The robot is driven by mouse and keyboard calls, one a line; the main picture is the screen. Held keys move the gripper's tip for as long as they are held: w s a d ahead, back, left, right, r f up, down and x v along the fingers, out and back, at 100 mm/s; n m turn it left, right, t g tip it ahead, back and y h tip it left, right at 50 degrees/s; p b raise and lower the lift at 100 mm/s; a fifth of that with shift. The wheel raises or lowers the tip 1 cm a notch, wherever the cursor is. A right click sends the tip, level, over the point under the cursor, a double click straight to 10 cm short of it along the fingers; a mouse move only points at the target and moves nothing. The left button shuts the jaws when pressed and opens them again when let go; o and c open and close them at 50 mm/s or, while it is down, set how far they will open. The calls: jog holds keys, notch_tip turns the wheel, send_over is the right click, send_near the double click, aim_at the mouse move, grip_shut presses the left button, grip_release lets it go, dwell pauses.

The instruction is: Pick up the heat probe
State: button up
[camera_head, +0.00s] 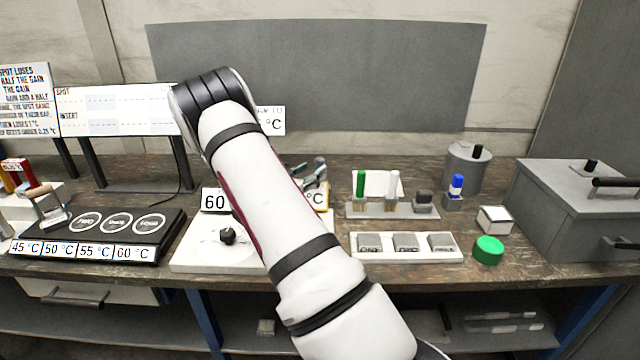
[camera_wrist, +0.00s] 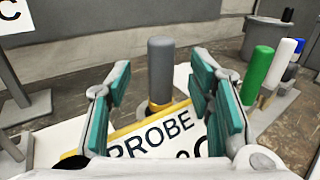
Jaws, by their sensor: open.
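The heat probe appears to be the upright grey cylinder (camera_wrist: 160,62) in the wrist view, with a yellowish collar low on it. It stands behind a yellow-edged sign (camera_wrist: 150,136) reading PROBE, whose right part is hidden by my gripper. My gripper (camera_wrist: 161,80) is open. Its teal-padded fingers show to the left and right of the cylinder with gaps, and no contact is visible. In the head view my gripper (camera_head: 316,172) shows only partly behind my arm, by a °C sign (camera_head: 318,198); I cannot make out the probe there.
Right of it stand a rack (camera_head: 372,210) with a green tube (camera_head: 361,185) and a white tube (camera_head: 393,186), and a tray (camera_head: 404,257) of grey blocks. A white plate (camera_head: 195,256) with a black knob lies left. A large grey box (camera_head: 570,213) stands far right.

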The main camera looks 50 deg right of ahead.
aim_at(317, 166)
jog(key=d, duration=0.4)
jog(key=shift+w+d+r+p, duration=0.15)
jog(key=shift+w+d+p, duration=0.05)
jog(key=shift+d+p, duration=0.1)
grip_shut()
